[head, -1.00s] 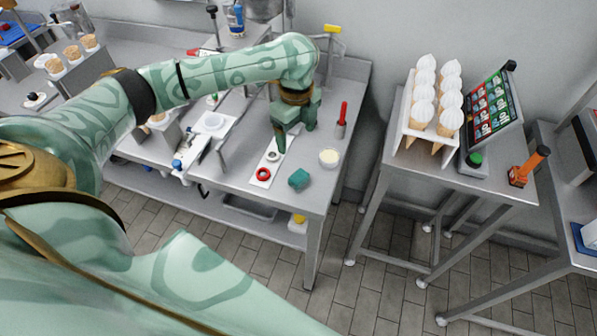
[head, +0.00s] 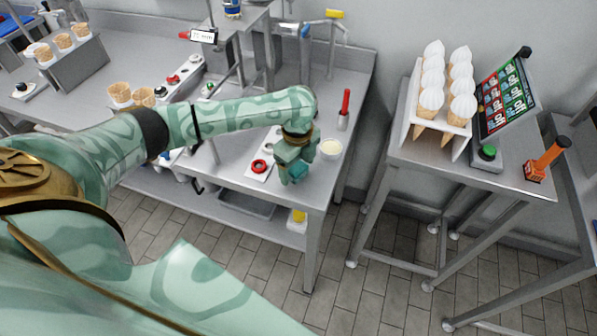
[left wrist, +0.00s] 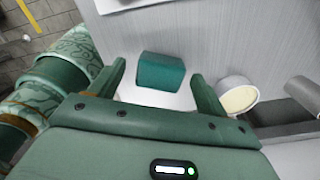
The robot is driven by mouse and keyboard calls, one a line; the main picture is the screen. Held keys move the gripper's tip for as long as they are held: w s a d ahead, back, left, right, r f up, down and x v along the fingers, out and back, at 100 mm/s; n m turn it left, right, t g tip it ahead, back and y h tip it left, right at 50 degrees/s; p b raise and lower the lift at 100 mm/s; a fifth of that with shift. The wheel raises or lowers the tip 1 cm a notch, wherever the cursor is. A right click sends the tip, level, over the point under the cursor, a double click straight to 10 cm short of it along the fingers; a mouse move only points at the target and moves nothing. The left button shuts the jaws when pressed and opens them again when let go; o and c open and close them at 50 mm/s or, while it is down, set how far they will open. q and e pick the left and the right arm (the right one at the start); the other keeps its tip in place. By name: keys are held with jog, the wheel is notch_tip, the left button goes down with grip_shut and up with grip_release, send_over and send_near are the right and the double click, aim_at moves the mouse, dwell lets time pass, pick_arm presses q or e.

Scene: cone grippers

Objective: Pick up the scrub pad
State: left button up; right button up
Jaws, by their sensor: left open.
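The scrub pad (head: 297,170) is a small teal block on the metal table, near its front right corner. It also shows in the left wrist view (left wrist: 161,72), lying between and just beyond the fingertips. My left gripper (head: 293,172) is open and directly above the pad, with one finger to each side of it in the left wrist view (left wrist: 160,78). The fingers look apart from the pad. In the head view the gripper hides part of the pad. My right gripper is not in view.
A cream-topped round tub (head: 331,148) stands close to the right of the gripper. A white plate with a red ring (head: 259,166) lies to the left. A red-handled tool (head: 345,110) stands behind. The table's front edge is close to the pad.

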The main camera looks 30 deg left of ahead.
aim_at(297, 168)
pick_arm(q)
jog(key=shift+f, duration=0.1)
jog(key=c, duration=1.1)
jog(key=shift+r+p, duration=0.4)
jog(key=shift+r, duration=0.15)
notch_tip(297, 168, up, 3)
jog(key=shift+p, duration=0.85)
jog(key=s+d+r+p, duration=0.2)
jog(key=s+r, duration=0.1)
jog(key=s, duration=0.1)
jog(key=s+d+r+p, duration=0.2)
jog(key=s+d+r, duration=0.1)
jog(key=s, duration=0.1)
jog(key=s+d+r+p, duration=0.2)
jog(key=s+r, duration=0.1)
jog(key=s, duration=0.1)
jog(key=shift+d, duration=0.15)
